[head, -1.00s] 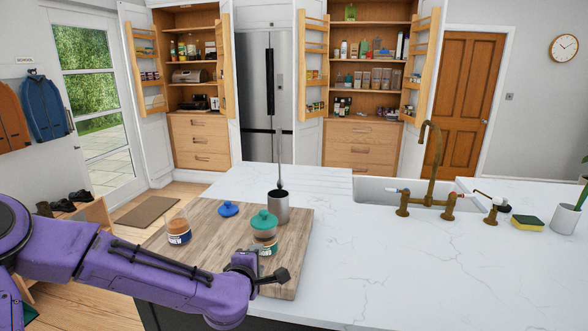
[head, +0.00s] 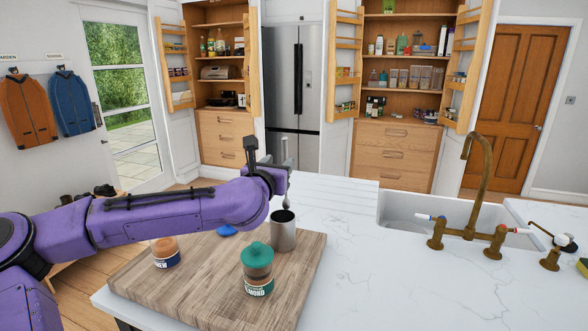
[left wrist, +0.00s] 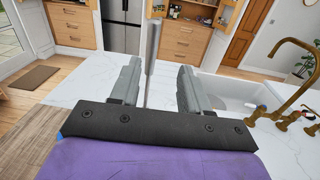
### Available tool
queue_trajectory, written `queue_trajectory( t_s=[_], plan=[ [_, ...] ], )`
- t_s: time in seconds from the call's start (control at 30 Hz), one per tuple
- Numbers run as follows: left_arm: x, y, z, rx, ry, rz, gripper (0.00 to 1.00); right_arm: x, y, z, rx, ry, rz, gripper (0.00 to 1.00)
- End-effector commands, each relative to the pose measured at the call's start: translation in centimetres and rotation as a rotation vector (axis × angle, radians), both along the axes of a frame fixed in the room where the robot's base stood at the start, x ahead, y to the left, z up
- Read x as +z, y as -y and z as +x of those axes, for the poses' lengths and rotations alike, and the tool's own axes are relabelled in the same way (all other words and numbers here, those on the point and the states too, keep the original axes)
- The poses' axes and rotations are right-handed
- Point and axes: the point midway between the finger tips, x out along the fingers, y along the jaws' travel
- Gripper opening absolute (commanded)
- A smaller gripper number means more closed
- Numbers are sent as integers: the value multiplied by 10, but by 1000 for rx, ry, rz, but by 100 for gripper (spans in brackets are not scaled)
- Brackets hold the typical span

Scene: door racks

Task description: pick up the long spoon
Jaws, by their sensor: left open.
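The long spoon (head: 284,150) stands upright, its lower end at the mouth of a grey metal cup (head: 284,232) on the wooden board. In the left wrist view its thin grey handle (left wrist: 152,50) rises between the two finger pads. My left gripper (head: 270,160) is open above the cup, with its fingers on either side of the handle; it also shows in the left wrist view (left wrist: 158,85). Gaps show between the handle and the pads. Part of the spoon is hidden by the gripper in the head view. My right gripper is not in view.
The wooden board (head: 205,280) also bears a jar with a green lid (head: 257,268), an open jar (head: 165,252) and a blue lid (head: 228,231). A sink with a brass tap (head: 478,190) is at the right. The white counter (head: 400,280) is clear in front of it.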

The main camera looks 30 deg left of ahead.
Motion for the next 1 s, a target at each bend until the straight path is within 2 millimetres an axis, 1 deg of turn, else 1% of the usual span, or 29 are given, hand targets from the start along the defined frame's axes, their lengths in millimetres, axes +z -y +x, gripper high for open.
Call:
queue_trajectory(
  t_s=[0.07,0.27,0.3,0.4,0.47,0.63,0.73,0.83,1.0],
  plan=[
    [-1,-6,2,9,5,-10,46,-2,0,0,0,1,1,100],
    [0,-14,23,11,4,-6,46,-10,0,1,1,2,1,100],
    [2,-17,32,12,0,-9,46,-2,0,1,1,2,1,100],
    [1,-19,45,8,2,-12,46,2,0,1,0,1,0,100],
    [2,-20,50,8,2,-12,46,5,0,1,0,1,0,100],
    [5,-28,76,9,-1,-8,46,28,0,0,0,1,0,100],
    [3,-33,90,8,2,-9,46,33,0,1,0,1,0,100],
    [1,-34,98,7,3,-12,46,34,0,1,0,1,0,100],
    [0,-34,98,5,4,-12,46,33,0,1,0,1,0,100]
  ],
)
